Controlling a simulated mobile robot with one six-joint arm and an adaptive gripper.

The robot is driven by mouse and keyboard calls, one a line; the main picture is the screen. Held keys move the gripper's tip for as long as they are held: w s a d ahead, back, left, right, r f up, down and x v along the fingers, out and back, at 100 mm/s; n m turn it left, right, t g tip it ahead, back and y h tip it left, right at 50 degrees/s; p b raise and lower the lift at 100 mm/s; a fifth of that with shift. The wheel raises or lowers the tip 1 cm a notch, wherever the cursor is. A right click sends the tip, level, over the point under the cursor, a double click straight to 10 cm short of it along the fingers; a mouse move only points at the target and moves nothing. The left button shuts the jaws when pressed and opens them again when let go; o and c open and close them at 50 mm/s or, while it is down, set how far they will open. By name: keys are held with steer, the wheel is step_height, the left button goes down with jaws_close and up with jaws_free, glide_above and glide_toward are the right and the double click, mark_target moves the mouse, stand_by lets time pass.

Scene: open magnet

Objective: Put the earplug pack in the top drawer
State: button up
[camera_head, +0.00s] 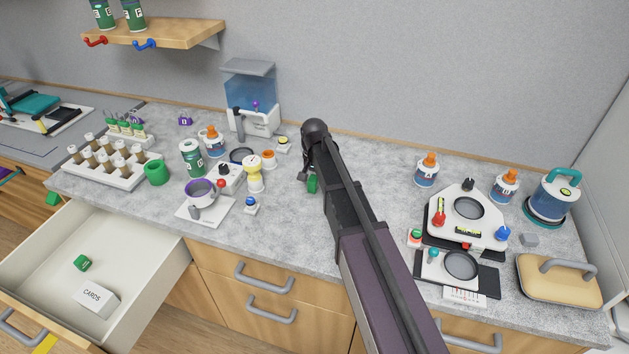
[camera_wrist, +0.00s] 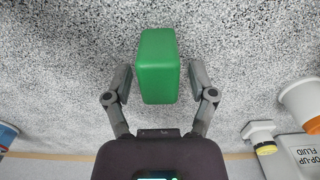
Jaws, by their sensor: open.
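A small green pack (camera_wrist: 158,65), which looks like the earplug pack though no label shows, lies on the grey countertop. My open gripper (camera_wrist: 160,80) has one finger on each side of it, with a small gap visible on both sides. In the head view a bit of the green pack (camera_head: 312,184) shows beside my arm, which hides most of my gripper. The top drawer (camera_head: 147,262) at the left is pulled open. Inside it are a small green box (camera_head: 82,263) and a white box marked CARDS (camera_head: 97,299).
A mug on a white scale (camera_head: 206,208), a yellow-white item (camera_head: 254,174) and a blue button (camera_head: 251,205) stand left of my gripper. A white levelling device (camera_head: 467,220) stands to the right. The counter around the green pack is mostly clear.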

steer(key=shift+r+p, duration=5.7)
steer(key=shift+r, duration=0.2)
steer(key=shift+s, duration=0.1)
steer(key=s+d+n, duration=0.2)
steer(key=s+d, duration=0.3)
steer(key=s, duration=0.6)
steer(key=s+d+n, duration=0.2)
steer(key=s+d, duration=0.4)
steer(key=s, duration=0.5)
steer(key=shift+d, duration=0.15)
steer(key=shift+o, duration=0.5)
steer(key=shift+w, duration=0.1)
steer(key=r+m+p, duration=0.2)
steer(key=m, duration=0.2)
glide_above(315, 176)
steer(key=shift+f, duration=0.15)
